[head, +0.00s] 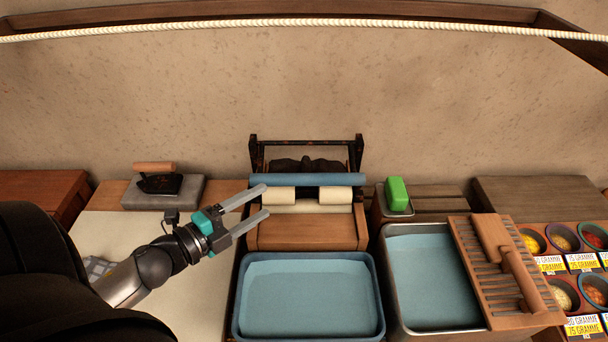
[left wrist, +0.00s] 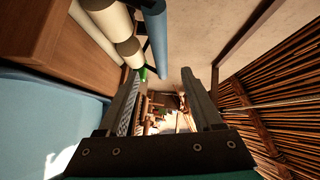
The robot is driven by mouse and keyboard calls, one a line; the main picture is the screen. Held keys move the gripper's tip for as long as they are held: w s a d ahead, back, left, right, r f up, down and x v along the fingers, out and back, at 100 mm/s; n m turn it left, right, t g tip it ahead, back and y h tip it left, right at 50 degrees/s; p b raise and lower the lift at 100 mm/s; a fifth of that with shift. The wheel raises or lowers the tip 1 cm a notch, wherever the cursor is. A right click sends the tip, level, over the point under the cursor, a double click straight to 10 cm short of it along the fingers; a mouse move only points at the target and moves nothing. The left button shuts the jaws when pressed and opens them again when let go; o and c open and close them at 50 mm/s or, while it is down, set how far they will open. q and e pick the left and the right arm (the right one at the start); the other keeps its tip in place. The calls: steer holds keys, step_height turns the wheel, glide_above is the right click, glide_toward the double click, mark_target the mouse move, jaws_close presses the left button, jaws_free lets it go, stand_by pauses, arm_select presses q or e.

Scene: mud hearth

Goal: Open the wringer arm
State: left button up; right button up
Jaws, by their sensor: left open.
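The wringer stands against the wall in the head view, with a dark frame (head: 256,155), cream rollers (head: 335,194) and a wooden board (head: 306,234) in front. A blue bar (head: 318,180) lies level across it above the rollers. My left gripper (head: 266,200) is open and empty at the wringer's left end. Its upper finger overlaps the bar's left end in this view; I cannot tell if they touch. In the left wrist view the fingers (left wrist: 160,73) are spread, with the blue bar (left wrist: 154,38) and a cream roller (left wrist: 103,16) beyond them at upper left.
A blue-filled basin (head: 308,329) stands in front of the wringer. A metal tub (head: 392,300) with a washboard (head: 490,265) and a green soap block (head: 397,193) are to the right. An iron (head: 158,184) sits on a grey slab at left. A rope (head: 300,23) spans the top.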

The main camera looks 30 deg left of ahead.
mark_target(293, 184)
arm_select(q)
steer(key=x, duration=1.1)
steer(key=shift+x, duration=0.9)
arm_select(e)
steer(key=shift+w+a+f, duration=0.1)
steer(key=shift+w+f, duration=0.05)
steer(key=shift+w, duration=0.4)
arm_select(q)
jaws_close()
